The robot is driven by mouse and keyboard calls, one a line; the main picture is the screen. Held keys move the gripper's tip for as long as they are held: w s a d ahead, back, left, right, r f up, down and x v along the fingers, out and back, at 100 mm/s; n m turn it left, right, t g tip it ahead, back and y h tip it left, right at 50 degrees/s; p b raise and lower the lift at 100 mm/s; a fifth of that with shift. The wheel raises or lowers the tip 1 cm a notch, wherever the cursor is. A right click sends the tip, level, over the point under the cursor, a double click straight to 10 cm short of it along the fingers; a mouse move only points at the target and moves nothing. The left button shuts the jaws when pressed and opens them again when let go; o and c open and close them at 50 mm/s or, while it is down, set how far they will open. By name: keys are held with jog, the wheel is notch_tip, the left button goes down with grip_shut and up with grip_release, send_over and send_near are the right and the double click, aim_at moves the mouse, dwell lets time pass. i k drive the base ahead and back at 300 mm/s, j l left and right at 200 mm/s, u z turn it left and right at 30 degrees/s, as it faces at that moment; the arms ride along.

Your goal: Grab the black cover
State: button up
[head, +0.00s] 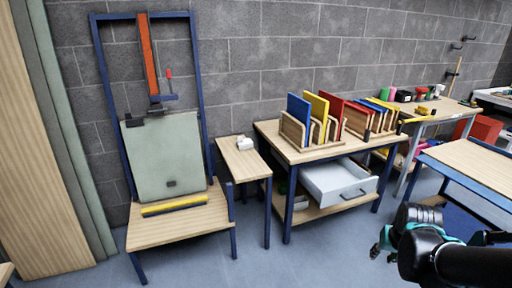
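I cannot pick out a black cover with certainty. A small black item (403,96) sits among coloured objects on the far workbench at the right; it is too small to identify. My gripper (379,247) is at the lower right, with teal parts showing beyond my black arm. It is in front of the benches, apart from them and over the floor. My own wrist hides most of it, so its opening and anything in it are hidden.
A wooden table (275,133) holds racks of coloured panels, with an open grey drawer (340,184) below. A blue-framed easel stand with a pale green panel (165,158) stands left. A blue-framed table (480,163) is near my arm. The grey floor (270,265) in front is clear.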

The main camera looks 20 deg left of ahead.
aim_at(130, 123)
jog(key=u, duration=1.8)
jog(key=i+j, duration=0.15)
jog(key=i, duration=0.2)
jog(key=i+j, duration=0.2)
jog(key=i, duration=0.2)
